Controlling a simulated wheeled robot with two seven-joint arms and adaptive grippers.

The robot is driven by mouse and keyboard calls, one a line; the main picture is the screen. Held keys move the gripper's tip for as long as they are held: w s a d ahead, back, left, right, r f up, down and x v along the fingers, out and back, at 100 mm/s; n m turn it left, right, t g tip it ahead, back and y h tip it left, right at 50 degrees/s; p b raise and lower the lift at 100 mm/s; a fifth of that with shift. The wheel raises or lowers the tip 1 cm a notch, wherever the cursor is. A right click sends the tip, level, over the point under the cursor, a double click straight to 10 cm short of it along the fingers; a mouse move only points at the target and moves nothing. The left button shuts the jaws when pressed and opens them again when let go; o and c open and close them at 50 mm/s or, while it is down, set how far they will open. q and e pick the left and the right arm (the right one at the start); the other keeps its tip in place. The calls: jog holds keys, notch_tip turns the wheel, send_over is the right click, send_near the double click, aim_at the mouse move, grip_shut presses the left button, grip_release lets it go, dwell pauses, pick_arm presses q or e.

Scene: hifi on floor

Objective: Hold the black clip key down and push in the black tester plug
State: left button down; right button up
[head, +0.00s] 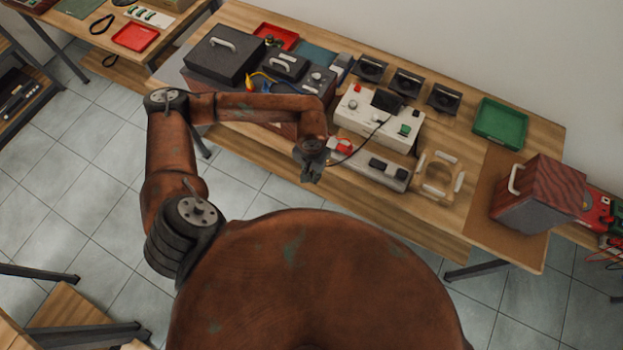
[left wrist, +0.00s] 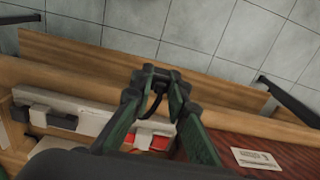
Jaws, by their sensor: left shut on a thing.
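My left gripper (head: 312,176) hangs in front of the bench edge. In the left wrist view its fingers (left wrist: 160,80) are closed together on a small dark thing, apparently the black tester plug, largely hidden by the fingertips. A black cable (left wrist: 156,104) curves out between the fingers. In the head view a black cable (head: 368,141) runs from the white tester box (head: 372,118) toward the gripper. A grey strip (head: 370,172) with black pieces (head: 378,164) and a red block (head: 344,146) lies along the front; which piece is the clip key I cannot tell. My right gripper is out of view.
A red-brown box with a white label (left wrist: 255,158) stands beside the strip. A wooden frame with white handles (head: 437,178) lies to its right. A green tray (head: 500,123) and a handled box (head: 538,194) are farther right. The tiled floor before the bench is clear.

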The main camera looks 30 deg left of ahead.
pick_arm(q)
jog(key=w+d+r, duration=0.2)
jog(key=w+d, duration=1.4)
jog(key=w, duration=0.3)
jog(key=shift+w+a+f, duration=0.1)
jog(key=shift+f, duration=1.05)
jog(key=shift+w+a+f, duration=0.1)
jog(key=shift+f, duration=1)
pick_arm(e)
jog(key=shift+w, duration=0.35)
